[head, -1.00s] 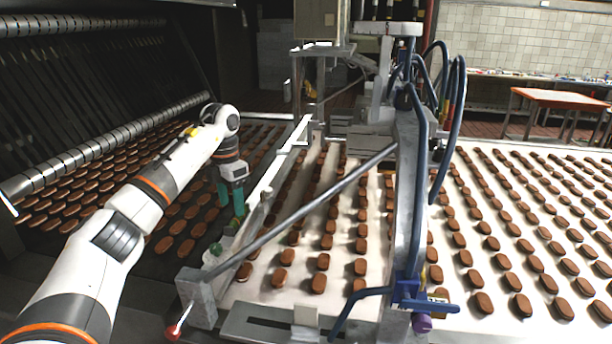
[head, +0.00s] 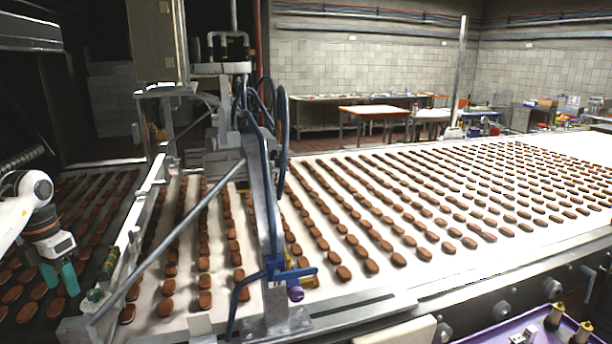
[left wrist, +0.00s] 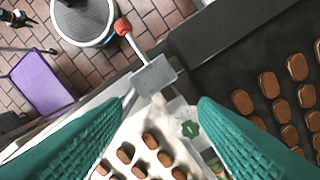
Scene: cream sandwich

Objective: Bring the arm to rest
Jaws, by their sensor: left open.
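My left gripper (head: 60,277) is at the lower left of the head view, above the dark conveyor (head: 52,325) with its brown biscuits. Its teal fingers are spread apart. In the left wrist view the two fingers (left wrist: 150,125) stand wide with nothing held between them. Below them are the white belt with biscuits (left wrist: 150,141) and a metal bracket (left wrist: 153,76) with a red knob (left wrist: 122,26).
A metal frame with blue hoses (head: 262,190) spans the white belt (head: 395,285), which carries rows of biscuits to the right. A purple tray cart (head: 530,325) stands at the lower right. Tables (head: 374,111) stand near the tiled back wall.

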